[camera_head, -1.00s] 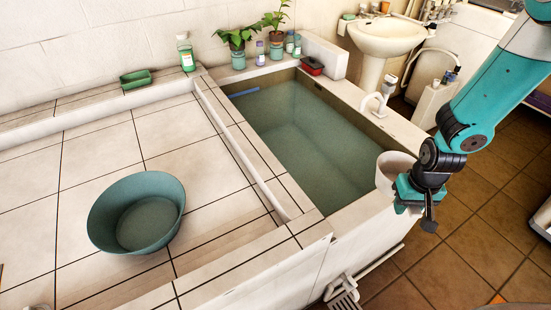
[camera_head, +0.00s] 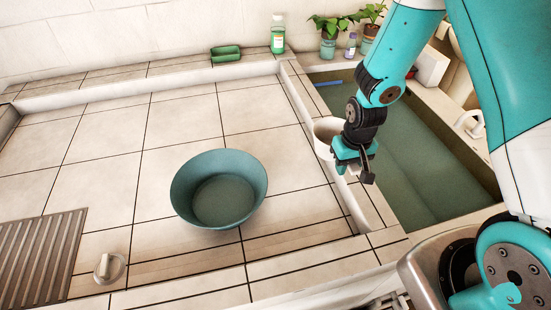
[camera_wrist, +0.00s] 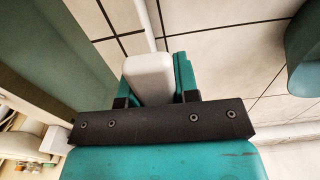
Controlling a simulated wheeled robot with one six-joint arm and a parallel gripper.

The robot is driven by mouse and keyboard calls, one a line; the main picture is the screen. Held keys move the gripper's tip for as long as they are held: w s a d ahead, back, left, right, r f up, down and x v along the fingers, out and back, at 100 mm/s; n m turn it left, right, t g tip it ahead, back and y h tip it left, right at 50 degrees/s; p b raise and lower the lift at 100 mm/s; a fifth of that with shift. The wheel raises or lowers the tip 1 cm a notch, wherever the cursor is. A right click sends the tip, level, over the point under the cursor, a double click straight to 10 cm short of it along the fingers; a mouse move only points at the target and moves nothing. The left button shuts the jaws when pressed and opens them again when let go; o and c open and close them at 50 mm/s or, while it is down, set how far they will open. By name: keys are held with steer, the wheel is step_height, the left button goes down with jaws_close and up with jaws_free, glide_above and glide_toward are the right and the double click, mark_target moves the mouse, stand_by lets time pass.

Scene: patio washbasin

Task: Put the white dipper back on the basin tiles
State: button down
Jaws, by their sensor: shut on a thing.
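In the wrist view, the white handle (camera_wrist: 150,75) sits between the teal fingers of my gripper (camera_wrist: 157,78). The dipper's cup is hidden in that view. I cannot tell how high the dipper is above the ledge.
A green bowl (camera_head: 220,190) stands on the tiles left of my gripper. Bare tiles lie behind the bowl.

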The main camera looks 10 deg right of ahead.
steer(key=w+a+b, duration=0.2)
steer(key=w, duration=0.1)
steer(key=w+r+b, duration=0.1)
steer(key=w+b, duration=0.1)
steer(key=shift+a+r, duration=0.1)
steer(key=shift+a, duration=0.3)
steer(key=w+a+r+b, duration=0.3)
steer(key=a+r+b, duration=0.15)
steer(key=r, duration=0.25)
step_height(320, 180, down, 19)
steer(key=shift+d+f+p, duration=0.15)
steer(key=shift+p, duration=0.15)
steer(key=shift+f, duration=0.15)
steer(key=c, duration=0.9)
jaws_free()
steer(key=shift+o, duration=0.2)
steer(key=shift+w, duration=0.1)
